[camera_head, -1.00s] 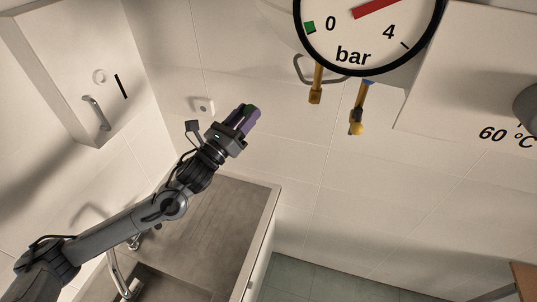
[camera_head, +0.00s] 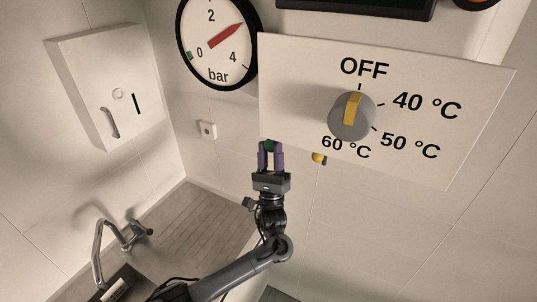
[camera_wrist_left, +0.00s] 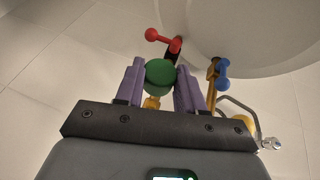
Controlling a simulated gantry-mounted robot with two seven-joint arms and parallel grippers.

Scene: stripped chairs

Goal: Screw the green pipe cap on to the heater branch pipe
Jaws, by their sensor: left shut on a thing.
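The green pipe cap (camera_head: 269,146) is between the purple fingers of my left gripper (camera_head: 269,153), which is shut on it. In the left wrist view the round green cap (camera_wrist_left: 160,74) fills the gap between both fingers. A short brass piece (camera_wrist_left: 152,103) shows just below the cap; I cannot tell whether they touch. A brass branch pipe with a blue handle (camera_wrist_left: 222,75) is right of the fingers, and a red handle (camera_wrist_left: 163,37) is beyond the cap. In the head view the control panel hides most of the pipes. My right gripper is not in view.
The control panel with a temperature knob (camera_head: 351,116) hangs close above and right of the gripper. A pressure gauge (camera_head: 215,45), a yellow end (camera_head: 319,158) and a wall cabinet (camera_head: 108,88) also show. The sink counter (camera_head: 190,222) is lower left.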

